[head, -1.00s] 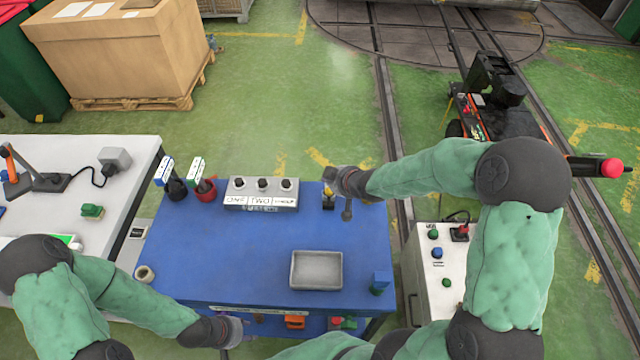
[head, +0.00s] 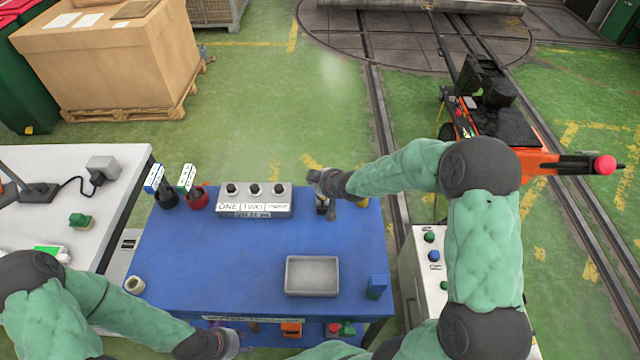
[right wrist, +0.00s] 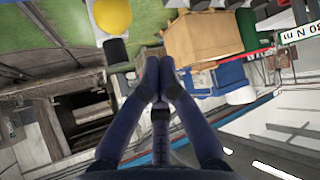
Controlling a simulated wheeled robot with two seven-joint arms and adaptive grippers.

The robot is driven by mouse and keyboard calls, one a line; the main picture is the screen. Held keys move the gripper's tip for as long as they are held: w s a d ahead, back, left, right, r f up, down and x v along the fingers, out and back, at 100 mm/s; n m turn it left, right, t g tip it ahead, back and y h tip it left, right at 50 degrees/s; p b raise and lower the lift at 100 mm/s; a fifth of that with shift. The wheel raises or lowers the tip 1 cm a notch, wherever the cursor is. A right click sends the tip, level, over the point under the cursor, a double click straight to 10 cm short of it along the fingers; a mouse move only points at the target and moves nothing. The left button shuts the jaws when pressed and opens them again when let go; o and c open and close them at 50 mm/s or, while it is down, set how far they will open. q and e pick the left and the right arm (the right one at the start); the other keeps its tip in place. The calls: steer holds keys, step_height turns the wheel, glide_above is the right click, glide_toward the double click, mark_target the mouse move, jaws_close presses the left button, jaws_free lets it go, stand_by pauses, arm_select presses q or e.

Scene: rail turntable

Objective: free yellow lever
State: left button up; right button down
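A yellow rounded knob (right wrist: 112,15) on a dark stem shows at the top of the right wrist view, up and left of my right fingertips and apart from them in the picture. I take it for the yellow lever. In the head view, my right gripper (head: 326,200) is at the back right of the blue table (head: 240,265) and hides the lever's spot. In the right wrist view, its two fingers (right wrist: 159,68) come together with nothing seen between them. My left gripper (head: 229,344) is low at the table's front edge; its fingers are unclear.
A grey box with several black knobs (head: 254,205) stands left of my right gripper. Black and red holders (head: 197,200) stand further left. The middle of the table is clear.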

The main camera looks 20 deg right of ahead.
mark_target(323, 201)
steer(key=shift+s+d+f, duration=0.15)
steer(key=shift+d+f, duration=0.05)
steer(key=shift+f, duration=0.65)
steer(key=shift+s+d+f, duration=0.15)
steer(key=shift+d+f, duration=0.05)
steer(key=shift+f, duration=0.6)
